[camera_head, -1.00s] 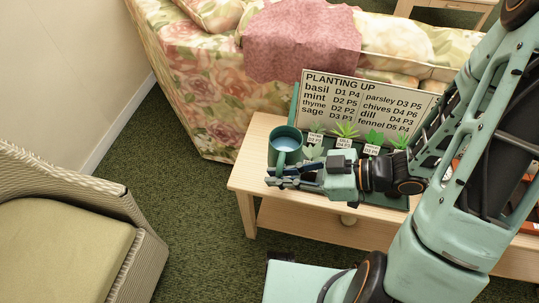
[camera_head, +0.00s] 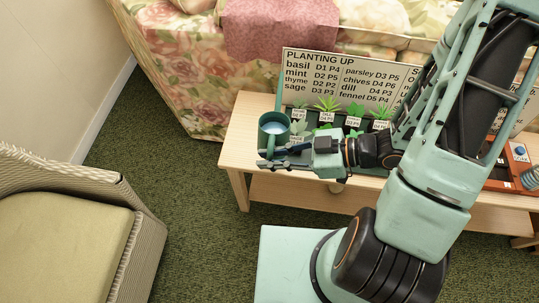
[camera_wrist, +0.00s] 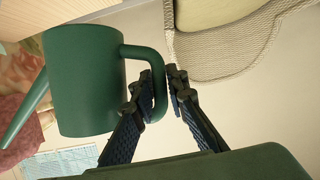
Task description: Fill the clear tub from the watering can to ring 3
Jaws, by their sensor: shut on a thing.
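The green watering can (camera_head: 263,137) is upright at the left end of the low wooden table (camera_head: 234,150), with pale blue water showing inside its open top. In the wrist view, its body (camera_wrist: 82,82), loop handle (camera_wrist: 143,53) and long spout (camera_wrist: 24,122) show, inverted. My gripper (camera_head: 263,165) is shut on the handle; its fingers (camera_wrist: 163,92) lie on either side of it in the wrist view. I cannot tell whether the can's base touches the table. I cannot make out the clear tub or its rings in any view.
A "PLANTING UP" sign (camera_head: 340,78) stands behind several labelled seedlings (camera_head: 327,104). A floral sofa (camera_head: 185,65) is behind, and a wicker chair (camera_head: 60,240) at left. My arm hides part of the table.

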